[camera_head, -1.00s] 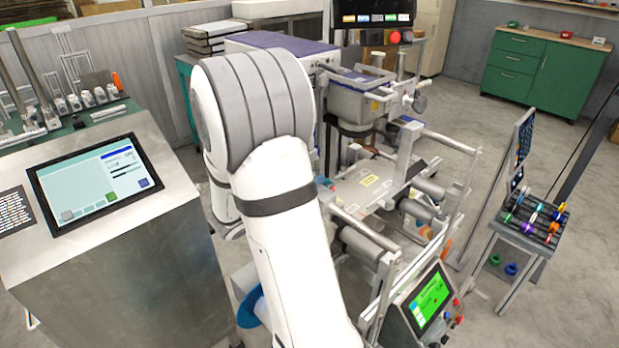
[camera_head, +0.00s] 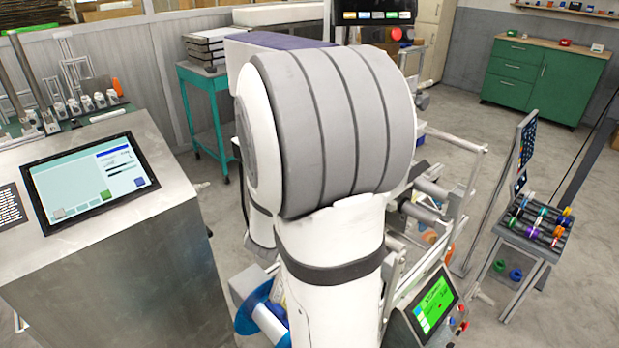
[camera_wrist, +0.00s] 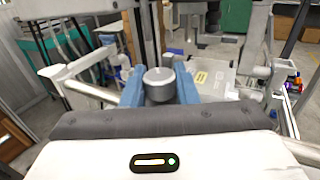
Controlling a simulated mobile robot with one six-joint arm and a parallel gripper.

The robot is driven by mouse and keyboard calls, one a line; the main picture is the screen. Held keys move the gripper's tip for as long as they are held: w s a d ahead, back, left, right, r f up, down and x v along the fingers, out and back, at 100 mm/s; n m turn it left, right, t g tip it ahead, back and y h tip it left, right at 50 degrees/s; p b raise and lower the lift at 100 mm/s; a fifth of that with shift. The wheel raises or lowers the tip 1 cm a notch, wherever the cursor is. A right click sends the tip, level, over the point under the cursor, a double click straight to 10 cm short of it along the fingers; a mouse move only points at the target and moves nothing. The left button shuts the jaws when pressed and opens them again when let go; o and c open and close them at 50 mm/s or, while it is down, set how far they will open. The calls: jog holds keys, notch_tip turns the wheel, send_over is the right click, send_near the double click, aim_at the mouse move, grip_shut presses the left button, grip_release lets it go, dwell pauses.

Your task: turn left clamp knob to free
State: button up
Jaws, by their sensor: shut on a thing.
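In the wrist view, my gripper (camera_wrist: 159,90) has its blue fingers on both sides of a grey round knob (camera_wrist: 158,78), shut on it. The knob's flat top faces the camera. Its lower part and its mount are hidden by the fingers and the wrist housing. I cannot read any mark that tells which way the knob is turned. In the head view, my arm hides the gripper and the knob.
A grey machine frame with rollers (camera_head: 425,215) and a green-lit panel (camera_head: 432,305) stands right of my arm. A console with a screen (camera_head: 90,182) is at the left. A blue reel (camera_head: 248,315) is low beside my arm.

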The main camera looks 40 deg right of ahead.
jog(key=o, duration=0.9)
jog(key=shift+o, duration=0.2)
jog(key=b, duration=0.1)
jog(key=a+b, duration=0.1)
jog(key=b, duration=0.1)
jog(key=shift+s+a+f, duration=0.25)
jog(key=shift+s, duration=0.1)
jog(key=b+v, duration=0.6)
jog(key=shift+r, duration=0.25)
jog(key=shift+s, duration=0.1)
